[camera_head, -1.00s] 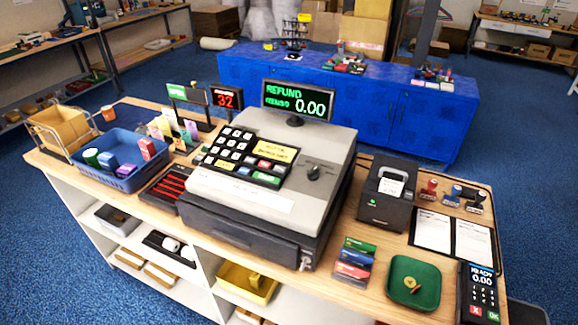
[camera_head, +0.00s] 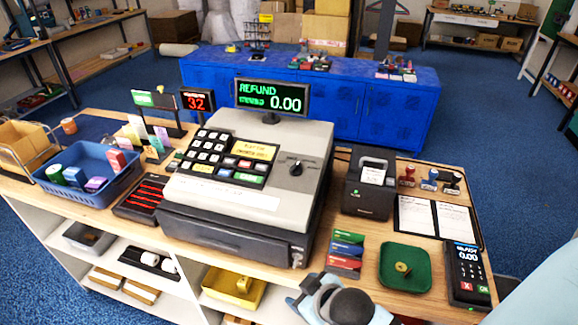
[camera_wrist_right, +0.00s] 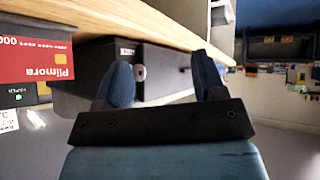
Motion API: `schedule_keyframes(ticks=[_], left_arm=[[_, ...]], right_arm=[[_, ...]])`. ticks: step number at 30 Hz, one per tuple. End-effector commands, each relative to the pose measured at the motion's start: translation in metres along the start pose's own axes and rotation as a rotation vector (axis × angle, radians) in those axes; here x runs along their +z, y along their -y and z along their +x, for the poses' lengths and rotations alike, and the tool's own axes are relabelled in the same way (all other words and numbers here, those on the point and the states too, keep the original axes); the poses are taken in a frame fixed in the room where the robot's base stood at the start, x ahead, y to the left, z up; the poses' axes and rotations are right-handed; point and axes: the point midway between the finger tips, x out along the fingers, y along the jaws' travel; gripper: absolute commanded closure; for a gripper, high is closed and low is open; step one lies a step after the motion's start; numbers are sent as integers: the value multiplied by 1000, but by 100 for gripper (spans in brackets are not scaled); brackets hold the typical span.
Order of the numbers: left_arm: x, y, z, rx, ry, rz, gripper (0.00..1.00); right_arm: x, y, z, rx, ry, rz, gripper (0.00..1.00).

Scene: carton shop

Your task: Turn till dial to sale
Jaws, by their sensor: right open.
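The till (camera_head: 250,175) stands on the wooden counter, with a small dark dial (camera_head: 296,168) on the right of its sloping top. The dial's markings are too small to read. The till's display (camera_head: 271,98) shows REFUND and 0.00 in green. My right gripper (camera_head: 312,290) is at the bottom of the head view, in front of the counter's front edge, below and well apart from the dial. In the right wrist view the gripper (camera_wrist_right: 165,78) has its two blue fingers spread with nothing between them; the till's drawer front (camera_wrist_right: 160,70) shows beyond. My left gripper is out of view.
A card rack (camera_head: 345,254), green tray (camera_head: 404,282) and card terminal (camera_head: 466,274) stand at the counter's front right. A receipt printer (camera_head: 368,183) stands right of the till. A blue basket (camera_head: 128,182) is at left.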

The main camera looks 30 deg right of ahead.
Motion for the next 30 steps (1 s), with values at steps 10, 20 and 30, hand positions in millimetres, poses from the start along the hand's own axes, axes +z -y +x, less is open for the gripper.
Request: schedule_keyframes(ticks=[10,20,30], left_arm=[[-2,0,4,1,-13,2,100],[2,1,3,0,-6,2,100],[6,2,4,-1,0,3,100]], right_arm=[[-72,-28,-13,126,-155,-80,36],[-189,-30,-21,231,-628,-292,36],[-335,53,-100,216,-1545,-1041,36]])
